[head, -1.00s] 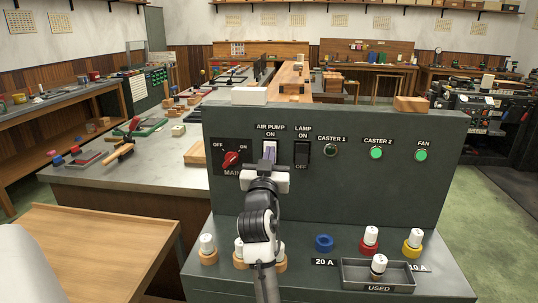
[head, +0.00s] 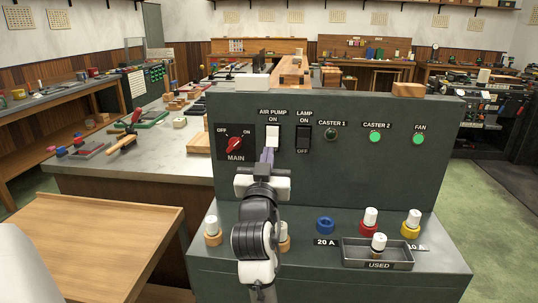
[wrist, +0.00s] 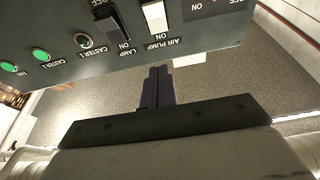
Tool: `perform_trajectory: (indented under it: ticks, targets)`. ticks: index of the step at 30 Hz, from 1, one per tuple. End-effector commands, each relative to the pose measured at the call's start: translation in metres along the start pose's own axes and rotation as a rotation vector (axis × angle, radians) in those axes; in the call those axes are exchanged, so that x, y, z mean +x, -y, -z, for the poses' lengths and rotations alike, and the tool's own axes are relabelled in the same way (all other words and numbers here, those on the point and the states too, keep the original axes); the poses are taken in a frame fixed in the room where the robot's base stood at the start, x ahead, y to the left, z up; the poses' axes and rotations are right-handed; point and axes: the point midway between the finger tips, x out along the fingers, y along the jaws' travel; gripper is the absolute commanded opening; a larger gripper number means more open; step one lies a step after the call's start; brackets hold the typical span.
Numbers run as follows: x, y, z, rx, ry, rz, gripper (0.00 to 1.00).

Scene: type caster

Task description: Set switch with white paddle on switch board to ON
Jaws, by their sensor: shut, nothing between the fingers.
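The switch board (head: 340,180) is a dark grey-green upright panel. The white paddle (head: 273,136) sits under the AIR PUMP ON label, left of the black lamp switch (head: 303,138). I cannot tell for sure which way the paddle is tilted. My gripper (head: 267,156) is shut and empty, its dark fingertips just below the paddle; they hide the area under it. In the wrist view the paddle (wrist: 154,16) shows at the top, with a visible gap to my shut fingers (wrist: 158,74).
The red MAIN knob (head: 234,145) is left of the paddle. Green lamps, CASTER 2 (head: 375,137) and FAN (head: 418,138), are lit on the right. Several fuse caps and a USED tray (head: 378,264) stand on the lower ledge.

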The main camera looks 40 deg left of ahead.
Motion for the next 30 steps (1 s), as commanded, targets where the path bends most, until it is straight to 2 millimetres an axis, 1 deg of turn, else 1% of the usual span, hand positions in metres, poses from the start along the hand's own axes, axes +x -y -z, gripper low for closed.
perform_trajectory:
  ticks: [1, 3, 7, 11, 26, 29, 30]
  targets:
    - [-0.009, 0.0, 0.002, 0.002, -0.004, 0.001, 0.0]
    - [-0.017, 0.0, 0.006, 0.001, -0.004, 0.001, 0.0]
    - [-0.026, 0.0, 0.009, 0.0, -0.002, 0.0, 0.0]
    - [-0.029, 0.0, 0.011, -0.001, -0.001, 0.0, 0.0]
    - [-0.029, 0.0, 0.011, 0.0, -0.001, 0.0, 0.0]
    - [-0.032, 0.006, 0.021, 0.001, -0.038, 0.025, 0.0]
    - [-0.035, 0.012, 0.031, 0.001, -0.076, 0.048, 0.0]
